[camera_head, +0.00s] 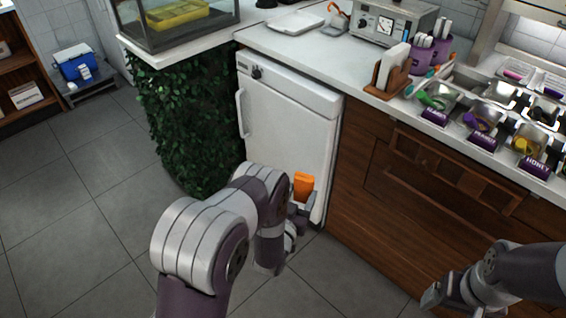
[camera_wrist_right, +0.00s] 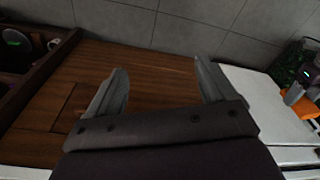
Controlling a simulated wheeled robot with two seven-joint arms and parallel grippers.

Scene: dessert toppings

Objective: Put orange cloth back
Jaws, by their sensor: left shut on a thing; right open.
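The orange cloth (camera_head: 303,186) is held upright in my left gripper (camera_head: 301,203), which is shut on it in front of the white fridge (camera_head: 287,130). Part of the cloth is hidden by the gripper and arm. The cloth also shows at the right edge of the right wrist view (camera_wrist_right: 294,106), with the left gripper beside it. My right gripper (camera_head: 450,296) is at the lower right of the head view, in front of the wooden counter. In the right wrist view its two fingers (camera_wrist_right: 158,88) are apart with nothing between them.
The wooden counter front (camera_head: 385,215) stands right of the fridge, with topping containers (camera_head: 482,117) on top. A leafy green panel (camera_head: 180,115) stands left of the fridge. A napkin holder (camera_head: 390,75) sits near the counter edge. The tiled floor at left (camera_head: 75,190) is clear.

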